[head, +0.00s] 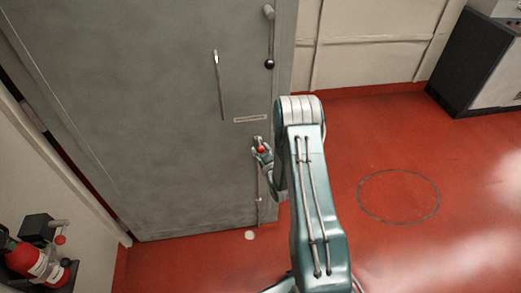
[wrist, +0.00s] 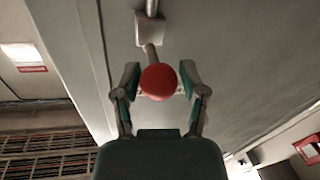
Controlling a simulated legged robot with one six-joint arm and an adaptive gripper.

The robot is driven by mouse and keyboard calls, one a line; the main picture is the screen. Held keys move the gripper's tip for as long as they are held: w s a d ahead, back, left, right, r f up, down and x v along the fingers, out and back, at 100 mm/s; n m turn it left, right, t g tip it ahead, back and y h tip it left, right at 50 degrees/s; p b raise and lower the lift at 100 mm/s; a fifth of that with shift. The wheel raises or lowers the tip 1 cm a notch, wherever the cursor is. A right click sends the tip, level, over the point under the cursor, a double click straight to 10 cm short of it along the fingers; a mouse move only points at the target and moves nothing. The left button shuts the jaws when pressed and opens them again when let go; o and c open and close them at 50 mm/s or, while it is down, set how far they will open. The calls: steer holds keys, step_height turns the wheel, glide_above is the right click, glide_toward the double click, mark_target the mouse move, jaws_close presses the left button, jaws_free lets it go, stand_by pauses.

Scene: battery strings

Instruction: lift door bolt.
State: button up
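The door bolt has a red ball knob (wrist: 158,82) on a short stem, which runs to a pale bracket (wrist: 150,28) on a metal rod. In the head view the red knob (head: 261,149) shows small near the door's right edge, partly covered by my gripper (head: 262,153). In the wrist view my gripper (wrist: 158,80) is open, with one finger on each side of the knob. A gap shows at the left finger; the right finger is close to the knob, and I cannot tell if it touches. The lower bolt rod (head: 259,190) runs down the door.
The grey door (head: 150,110) has a long vertical handle (head: 219,85) and, higher right, a lever with a dark knob (head: 269,63). A red extinguisher (head: 30,260) stands at lower left. A dark cabinet (head: 475,60) stands at upper right. Red floor (head: 400,140) is open on the right.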

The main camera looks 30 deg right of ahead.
mark_target(261, 147)
jaws_close()
steer(key=shift+r, duration=2.35)
steer(key=o, duration=0.7)
jaws_free()
steer(key=shift+o, duration=0.2)
steer(key=shift+f, duration=0.1)
steer(key=shift+s, duration=0.1)
